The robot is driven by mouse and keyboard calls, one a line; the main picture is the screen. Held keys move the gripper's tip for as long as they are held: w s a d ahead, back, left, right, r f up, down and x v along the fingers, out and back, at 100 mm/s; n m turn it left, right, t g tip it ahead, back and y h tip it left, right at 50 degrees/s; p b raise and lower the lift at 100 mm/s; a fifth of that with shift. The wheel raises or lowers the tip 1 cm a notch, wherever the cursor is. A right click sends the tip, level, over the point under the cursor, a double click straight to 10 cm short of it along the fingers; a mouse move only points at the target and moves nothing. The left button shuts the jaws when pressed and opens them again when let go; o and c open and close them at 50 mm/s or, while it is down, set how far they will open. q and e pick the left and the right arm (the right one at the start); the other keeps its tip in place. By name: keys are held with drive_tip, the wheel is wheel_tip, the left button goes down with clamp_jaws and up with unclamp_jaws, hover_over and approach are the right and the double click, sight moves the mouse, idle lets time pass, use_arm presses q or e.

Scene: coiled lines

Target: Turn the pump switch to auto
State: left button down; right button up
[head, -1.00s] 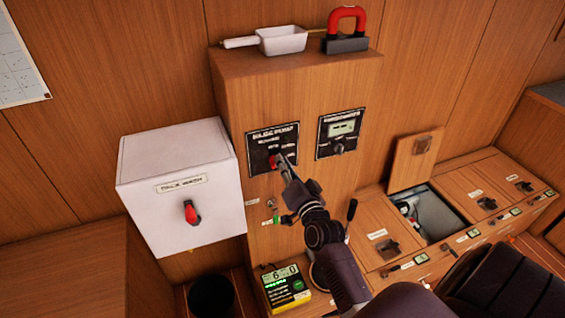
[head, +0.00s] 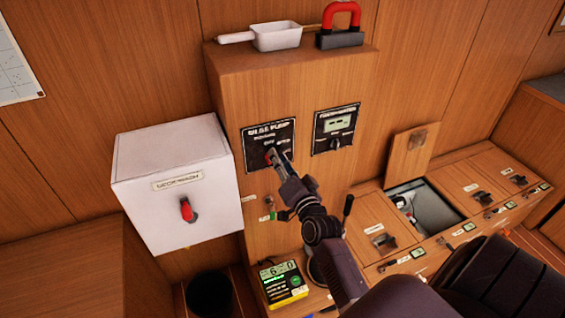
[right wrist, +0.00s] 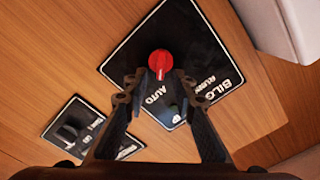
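The bilge pump panel (head: 252,135) is a black plate with white lettering on the wooden cabinet front. Its red switch knob (right wrist: 160,62) shows clearly in the right wrist view, with the word AUTO just below it. In the head view the knob is mostly hidden by my right gripper (head: 277,156). The knob's exact pointing direction is hard to tell. My left gripper is not in view.
A second black panel (head: 336,129) with a display and dark knob is to the right. A white box (head: 165,170) with a red handle juts out at left. A scoop (head: 276,37) and red-handled object (head: 341,20) sit on top. An open hatch (head: 425,207) is at lower right.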

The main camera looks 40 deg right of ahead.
drive_tip(key=v, duration=1.2)
drive_tip(key=s+a+f+n+g+y+b, duration=0.1)
drive_tip(key=s+a+f+n+g, duration=0.2)
drive_tip(key=f, duration=1.1)
drive_tip(key=s+a+f+n+g+y+b, duration=0.15)
drive_tip(key=s+a+f, duration=0.25)
drive_tip(key=f, duration=0.9)
drive_tip(key=s+a+f+n+g+y+b, duration=0.1)
drive_tip(key=s+a+f+n+g+y, duration=0.2)
drive_tip(key=f, duration=1.1)
drive_tip(key=s+f+n+g, duration=0.2)
drive_tip(key=s+f+g, duration=0.1)
drive_tip(key=s+f, duration=0.4)
drive_tip(key=s+a+f+n+g+b, duration=0.1)
drive_tip(key=s+f+n+g, duration=0.1)
drive_tip(key=s+f, duration=0.5)
drive_tip(key=s+a+f+n+g+h+b, duration=0.1)
drive_tip(key=s+f+g, duration=0.3)
drive_tip(key=s, duration=1.2)
wheel_tip(320, 180, down, 3)
drive_tip(key=shift+f+n, duration=0.1)
drive_tip(key=shift+n, duration=0.75)
drive_tip(key=shift+s, duration=0.1)
